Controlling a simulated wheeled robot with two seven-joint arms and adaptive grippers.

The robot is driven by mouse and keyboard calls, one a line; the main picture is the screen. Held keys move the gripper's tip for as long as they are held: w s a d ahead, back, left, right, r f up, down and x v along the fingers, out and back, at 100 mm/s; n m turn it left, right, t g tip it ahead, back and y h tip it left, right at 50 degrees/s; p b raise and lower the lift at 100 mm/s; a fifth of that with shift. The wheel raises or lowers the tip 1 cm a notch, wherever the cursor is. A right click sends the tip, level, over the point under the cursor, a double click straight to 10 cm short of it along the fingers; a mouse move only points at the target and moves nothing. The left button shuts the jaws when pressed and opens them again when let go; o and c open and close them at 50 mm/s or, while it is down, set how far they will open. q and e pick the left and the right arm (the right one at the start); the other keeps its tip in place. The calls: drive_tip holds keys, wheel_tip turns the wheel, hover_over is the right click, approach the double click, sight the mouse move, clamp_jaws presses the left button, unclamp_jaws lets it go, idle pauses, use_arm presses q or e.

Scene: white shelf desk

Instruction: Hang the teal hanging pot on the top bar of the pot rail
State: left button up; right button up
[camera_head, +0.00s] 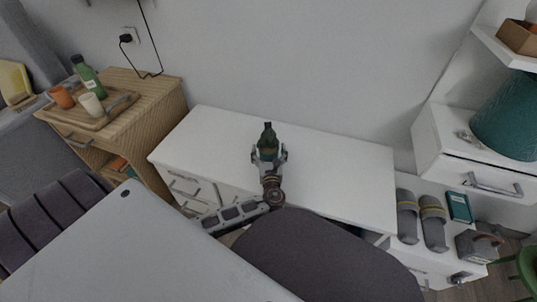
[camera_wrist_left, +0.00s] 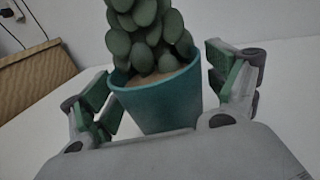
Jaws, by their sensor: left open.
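The teal pot (camera_wrist_left: 160,103) holds a green, cactus-like plant (camera_wrist_left: 150,35) and stands upright on the white desk (camera_head: 335,165). In the head view its plant (camera_head: 268,133) shows above my left gripper (camera_head: 269,152). My left gripper is open, with one finger on each side of the pot. In the left wrist view its right finger stands clear of the pot; whether the left finger touches it I cannot tell. The pot's lower part is hidden by the gripper body. No pot rail is recognizable in either view. My right gripper is not in view.
The desk around the pot is clear. A wooden cabinet (camera_head: 150,113) stands left with a tray, bottle and cups. A large dark teal object (camera_head: 508,118) sits on a white drawer unit at right. Grey slippers (camera_head: 433,222) lie lower right. A dark chair seat (camera_head: 315,262) is in front.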

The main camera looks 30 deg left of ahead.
use_arm(q)
drive_tip(key=c, duration=1.4)
drive_tip(key=shift+c, duration=0.7)
drive_tip(key=shift+r, duration=0.2)
